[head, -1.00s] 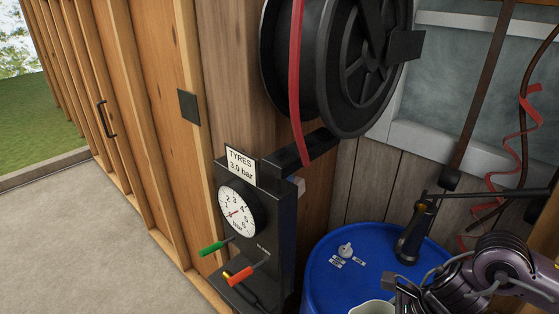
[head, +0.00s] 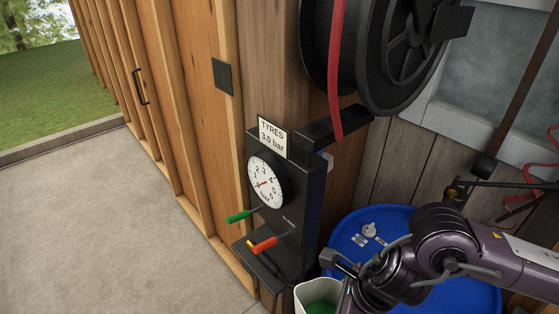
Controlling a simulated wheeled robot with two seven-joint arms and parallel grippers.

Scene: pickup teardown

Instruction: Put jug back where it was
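The jug (head: 312,294) is pale cream with green inside and is cut off by the bottom edge of the head view. It appears left of the blue drum (head: 347,232), in front of the foot of the tyre-gauge post. My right gripper (head: 345,274) is at the jug's right side, at the end of the purple arm from the right. It moves together with the jug, so it appears shut on it, though the fingers and grip point are mostly hidden. My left gripper is out of view.
The black tyre-gauge post (head: 312,190) has a dial (head: 266,180), a green lever (head: 238,217) and an orange lever (head: 264,245). A hose reel (head: 375,45) hangs above. Dark-handled tools stand behind the drum. Concrete floor at left is clear.

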